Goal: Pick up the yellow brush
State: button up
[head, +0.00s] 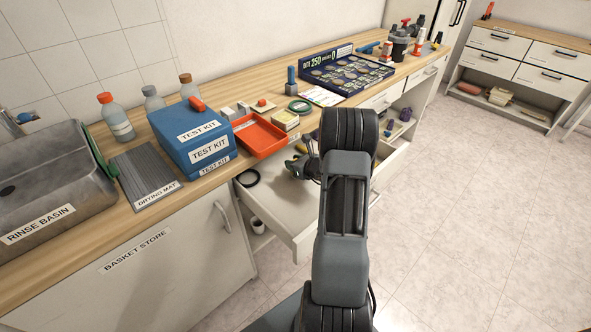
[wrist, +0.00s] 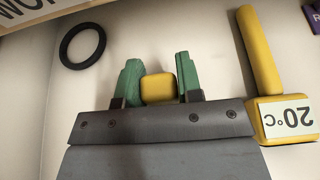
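In the wrist view my gripper (wrist: 158,85) has two green fingers over a pale drawer floor. A rounded yellow block (wrist: 159,90) sits between them and fills the gap, with a finger against each side. It looks like part of the yellow brush; the rest, including any bristles, is hidden behind the gripper body. In the head view my gripper (head: 303,167) is down inside the open drawer (head: 270,205), partly hidden by my arm. A yellow bit (head: 301,148) shows beside it, too small to identify.
A yellow tool with a "20°C" label (wrist: 288,118) lies close right of my gripper. A black ring (wrist: 82,46) lies to the left. The drawer walls surround my gripper. The counter above holds a red tray (head: 259,137) and blue test kit (head: 195,138).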

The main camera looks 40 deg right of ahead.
jog(key=c, duration=0.4)
